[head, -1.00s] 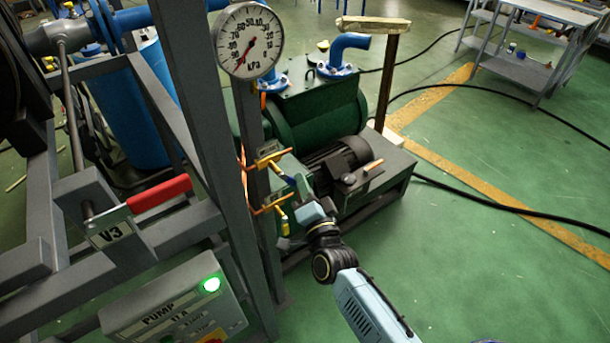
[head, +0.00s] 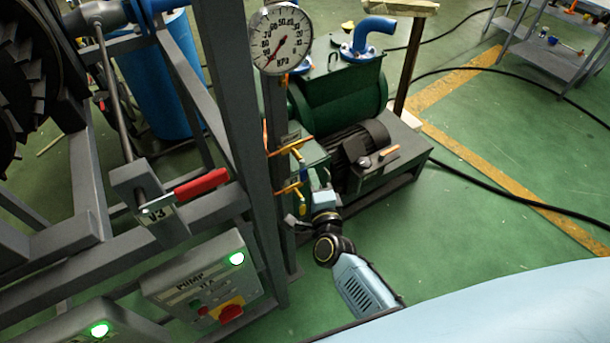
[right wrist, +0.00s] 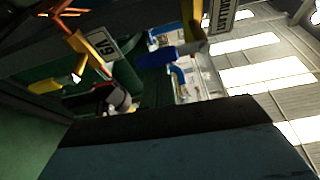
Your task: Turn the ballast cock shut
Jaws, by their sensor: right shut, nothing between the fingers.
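Two small yellow cocks sit one above the other on the grey post, an upper cock (head: 297,150) and a lower cock (head: 289,189). I cannot tell from a readable tag which one is the ballast cock. My right gripper (head: 301,218) is shut and empty, close beside the lower cock; I cannot tell whether it touches. In the right wrist view, a yellow cock (right wrist: 92,52) has a tag like V9, partly upside down. A blue handle (right wrist: 165,56) lies beyond the dark gripper edge, beneath an unclear tag (right wrist: 220,14). My left gripper is out of view.
A green pump (head: 340,95) and dark motor (head: 352,145) stand behind the cocks. A kPa gauge (head: 280,38) is above them. The red V3 handle (head: 202,184) and pump switch box (head: 205,285) are left. Open floor lies right.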

